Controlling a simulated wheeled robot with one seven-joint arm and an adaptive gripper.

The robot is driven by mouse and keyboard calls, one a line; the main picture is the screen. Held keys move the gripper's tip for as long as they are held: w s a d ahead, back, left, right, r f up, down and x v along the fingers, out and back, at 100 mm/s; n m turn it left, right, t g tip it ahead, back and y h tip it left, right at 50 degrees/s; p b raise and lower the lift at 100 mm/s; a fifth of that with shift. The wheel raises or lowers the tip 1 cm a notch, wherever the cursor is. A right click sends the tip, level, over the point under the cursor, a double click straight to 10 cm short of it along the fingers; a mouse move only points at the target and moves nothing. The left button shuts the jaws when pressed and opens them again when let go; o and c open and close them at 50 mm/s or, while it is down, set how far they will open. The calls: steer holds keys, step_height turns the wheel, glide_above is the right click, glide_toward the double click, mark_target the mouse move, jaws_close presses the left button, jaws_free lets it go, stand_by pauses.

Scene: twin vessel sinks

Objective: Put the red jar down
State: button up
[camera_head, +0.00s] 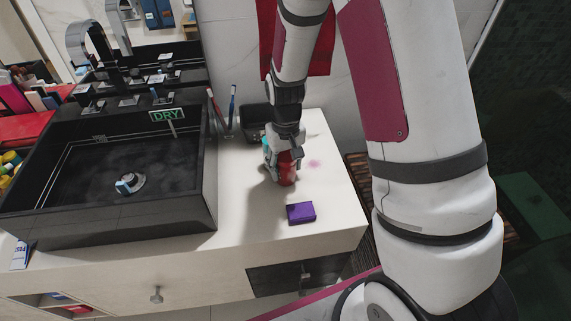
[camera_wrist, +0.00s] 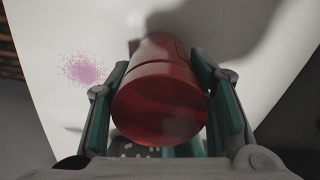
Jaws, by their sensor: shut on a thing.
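The red jar (camera_head: 287,170) is over the white counter, right of the black sink. It also shows in the wrist view (camera_wrist: 160,95), where its round end faces the camera. My gripper (camera_head: 282,163) is shut on the jar, with one finger on each side of it. In the wrist view the fingers (camera_wrist: 162,105) press against its sides. The jar looks roughly upright in the head view. I cannot tell whether its base touches the counter (camera_head: 250,215). Part of the jar is hidden behind the fingers.
A purple box (camera_head: 301,213) lies on the counter in front of the jar. A pink stain (camera_head: 315,163) marks the counter to the right. A dark basket (camera_head: 256,124) stands behind. The black sink (camera_head: 110,225) is left, with a DRY sign (camera_head: 167,115). Brushes (camera_head: 232,105) stand beside it.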

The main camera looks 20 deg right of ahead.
steer(key=shift+f, duration=0.1)
steer(key=o, duration=1.4)
